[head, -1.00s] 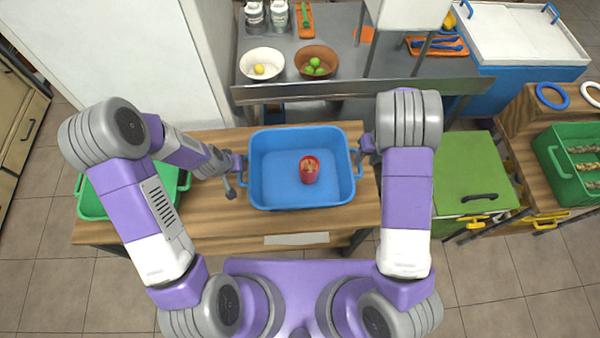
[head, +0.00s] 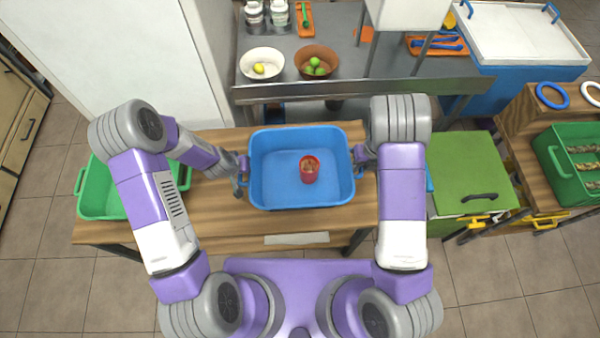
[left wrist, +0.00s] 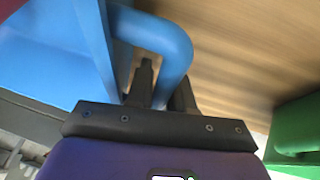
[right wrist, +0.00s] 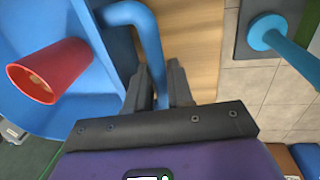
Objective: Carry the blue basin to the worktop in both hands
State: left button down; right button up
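The blue basin (head: 265,197) sits on the wooden table (head: 290,224), with a red cup (head: 309,172) inside it. My left gripper (head: 241,180) is at the basin's left handle. In the left wrist view its fingers (left wrist: 163,95) are close together, one on each side of the blue handle bar. My right gripper (head: 360,158) is at the right handle, partly hidden by my forearm in the head view. In the right wrist view its fingers (right wrist: 160,90) close on the handle bar (right wrist: 149,35). The worktop (head: 342,55) is the grey counter at the back.
A white bowl (head: 262,74) with a yellow fruit and a brown bowl (head: 317,74) with green fruit stand on the worktop. A green basin (head: 92,210) is left of the blue one. A green-topped cabinet (head: 465,165) stands right. Tiled floor separates table and worktop.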

grip_shut()
pick_arm(q)
jog(key=shift+r, duration=0.15)
pick_arm(e)
jog(key=shift+r, duration=0.15)
